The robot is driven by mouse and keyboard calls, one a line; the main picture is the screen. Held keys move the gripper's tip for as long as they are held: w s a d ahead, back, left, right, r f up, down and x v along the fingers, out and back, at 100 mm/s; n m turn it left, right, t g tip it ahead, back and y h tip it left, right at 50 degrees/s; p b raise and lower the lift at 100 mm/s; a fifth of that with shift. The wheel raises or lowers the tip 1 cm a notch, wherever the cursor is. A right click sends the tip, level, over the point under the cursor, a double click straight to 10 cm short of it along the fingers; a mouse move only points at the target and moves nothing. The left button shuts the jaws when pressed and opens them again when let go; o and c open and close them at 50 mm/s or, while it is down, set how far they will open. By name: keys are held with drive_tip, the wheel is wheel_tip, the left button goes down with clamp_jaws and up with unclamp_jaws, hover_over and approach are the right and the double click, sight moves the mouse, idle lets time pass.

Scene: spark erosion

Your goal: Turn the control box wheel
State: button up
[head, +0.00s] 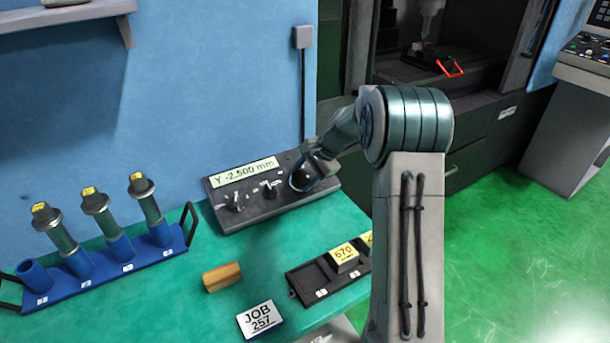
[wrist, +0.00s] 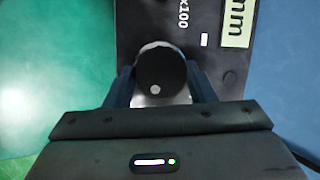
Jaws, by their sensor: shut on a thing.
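The control box (head: 250,207) is a dark panel on the green table against the blue wall. Its display (head: 244,172) reads "Y -2.500 mm". The black wheel (head: 300,180) is the round knob at the box's right end, partly covered by my gripper in the head view. The wheel (wrist: 161,72) shows from above in the wrist view, with a pale dot near its lower edge. My gripper (wrist: 160,88) is shut on the wheel, one finger on each side. Two smaller knobs (head: 236,202) (head: 268,189) sit left of the wheel.
A blue rack (head: 110,268) with several cylindrical holders stands at left. A wooden block (head: 222,277), a "JOB 257" card (head: 260,319) and a black tray (head: 310,282) with yellow-labelled blocks lie in front. The table between rack and block is clear.

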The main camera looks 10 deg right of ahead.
drive_tip(key=shift+s+a+f, duration=0.1)
drive_tip(key=shift+s+f, duration=0.05)
drive_tip(key=shift+f, duration=0.1)
drive_tip(key=o, duration=1)
drive_tip(key=shift+a, duration=0.1)
drive_tip(key=shift+r, duration=0.1)
drive_tip(key=shift+d+r, duration=0.45)
drive_tip(key=shift+r, duration=0.05)
drive_tip(key=v, duration=1.2)
drive_tip(key=shift+r+b, duration=0.3)
drive_tip(key=shift+b, duration=0.1)
